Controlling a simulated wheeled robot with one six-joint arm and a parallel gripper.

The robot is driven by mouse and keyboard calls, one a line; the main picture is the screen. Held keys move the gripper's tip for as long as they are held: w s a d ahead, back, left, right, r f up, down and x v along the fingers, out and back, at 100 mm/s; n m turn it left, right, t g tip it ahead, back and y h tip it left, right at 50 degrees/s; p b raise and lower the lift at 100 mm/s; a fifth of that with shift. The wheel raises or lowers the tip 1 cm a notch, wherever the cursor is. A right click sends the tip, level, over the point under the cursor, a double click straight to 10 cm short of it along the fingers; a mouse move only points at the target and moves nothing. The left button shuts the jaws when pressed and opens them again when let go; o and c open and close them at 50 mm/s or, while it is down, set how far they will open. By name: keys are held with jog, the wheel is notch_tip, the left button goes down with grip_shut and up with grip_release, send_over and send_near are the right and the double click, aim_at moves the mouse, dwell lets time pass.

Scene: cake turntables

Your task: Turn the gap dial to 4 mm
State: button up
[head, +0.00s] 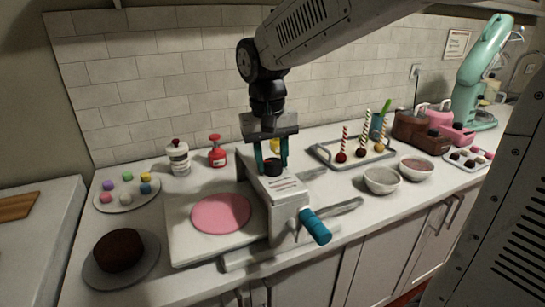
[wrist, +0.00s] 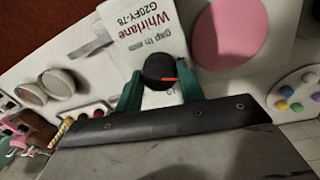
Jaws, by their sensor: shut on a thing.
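The gap dial (wrist: 160,70) is a black round knob with a red pointer mark, on top of a white machine (head: 289,200) labelled "gap in". In the wrist view the red mark points to the right. My gripper (head: 271,162) comes down from above, and its teal fingers are shut on the dial, one on each side. A blue-handled crank (head: 316,226) sticks out at the machine's front right.
A pink disc (head: 221,213) lies on the white board left of the machine. A chocolate cake (head: 118,250) stands at the front left. Bottles (head: 178,158) stand behind. Two bowls (head: 382,180) and a tray of cake pops (head: 325,151) are to the right.

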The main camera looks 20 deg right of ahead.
aim_at(271, 162)
jog(key=shift+n, duration=1.9)
jog(key=o, duration=1)
jog(key=shift+c, duration=0.2)
jog(key=shift+r, duration=0.1)
jog(key=r, duration=0.7)
jog(key=shift+s+a+r, duration=0.1)
jog(key=shift+a+r, duration=0.2)
jog(key=shift+r, duration=0.05)
jog(key=shift+d, duration=0.1)
